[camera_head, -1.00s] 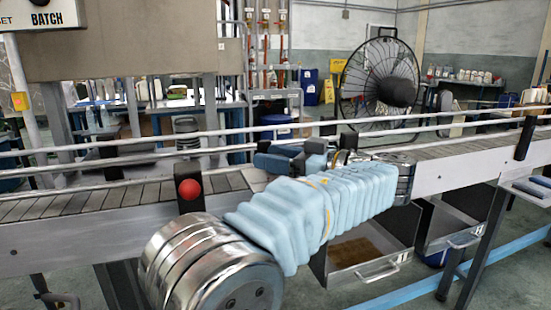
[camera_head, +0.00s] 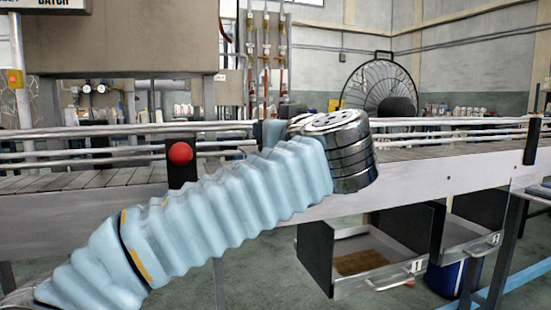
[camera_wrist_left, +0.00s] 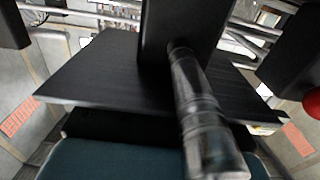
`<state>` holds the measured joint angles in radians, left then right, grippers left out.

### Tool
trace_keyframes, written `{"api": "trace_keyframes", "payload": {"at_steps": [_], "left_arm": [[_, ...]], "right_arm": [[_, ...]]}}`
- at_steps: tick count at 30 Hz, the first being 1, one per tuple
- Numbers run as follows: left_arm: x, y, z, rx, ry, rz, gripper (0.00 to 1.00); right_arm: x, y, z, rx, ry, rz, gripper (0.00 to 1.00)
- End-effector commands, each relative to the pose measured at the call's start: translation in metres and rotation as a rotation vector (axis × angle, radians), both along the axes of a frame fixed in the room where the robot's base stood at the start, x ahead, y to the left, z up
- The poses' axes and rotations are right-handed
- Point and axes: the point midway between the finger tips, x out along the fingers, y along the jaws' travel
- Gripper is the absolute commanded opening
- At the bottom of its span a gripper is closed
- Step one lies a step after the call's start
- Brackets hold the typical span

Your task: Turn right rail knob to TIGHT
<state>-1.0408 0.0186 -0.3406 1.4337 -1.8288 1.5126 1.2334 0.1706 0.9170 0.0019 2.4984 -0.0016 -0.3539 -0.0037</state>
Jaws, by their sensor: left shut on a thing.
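My left arm comes in from the lower left of the head view in a pale blue ribbed sleeve. My left gripper shows there only as a small blue-grey part (camera_head: 273,132) beside the silver wrist. In the left wrist view my left gripper (camera_wrist_left: 160,75) is a dark plate, shut on what appears to be the right rail knob, whose metal shaft (camera_wrist_left: 205,120) runs toward the camera from a black post (camera_wrist_left: 182,25). The exact finger contact and the knob's TIGHT mark cannot be seen. My right gripper is not in view.
A red ball knob (camera_head: 180,153) sits on a black bracket at the left of the conveyor (camera_head: 80,215). Another black bracket (camera_head: 532,140) stands at the far right. Metal rails run along the belt. Open drawers (camera_head: 375,280) hang below. A fan stands behind.

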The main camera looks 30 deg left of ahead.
Motion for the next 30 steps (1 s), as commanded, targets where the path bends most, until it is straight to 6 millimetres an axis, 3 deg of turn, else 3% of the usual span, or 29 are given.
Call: {"api": "trace_keyframes", "payload": {"at_steps": [1, 3, 12, 30], "left_arm": [[-0.001, 0.002, -0.009, -0.005, -0.001, -0.039, 0.18], [-0.001, 0.002, -0.008, -0.005, -0.002, -0.106, 0.17], [-0.001, 0.003, -0.004, -0.004, -0.001, -0.387, 0.17], [0.0, 0.001, 0.0, -0.002, 0.002, -0.767, 0.18]], "right_arm": [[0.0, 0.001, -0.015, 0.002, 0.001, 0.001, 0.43], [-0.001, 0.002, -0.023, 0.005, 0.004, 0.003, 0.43], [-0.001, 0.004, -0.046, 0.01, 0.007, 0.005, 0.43], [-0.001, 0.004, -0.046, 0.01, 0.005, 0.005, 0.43]]}}
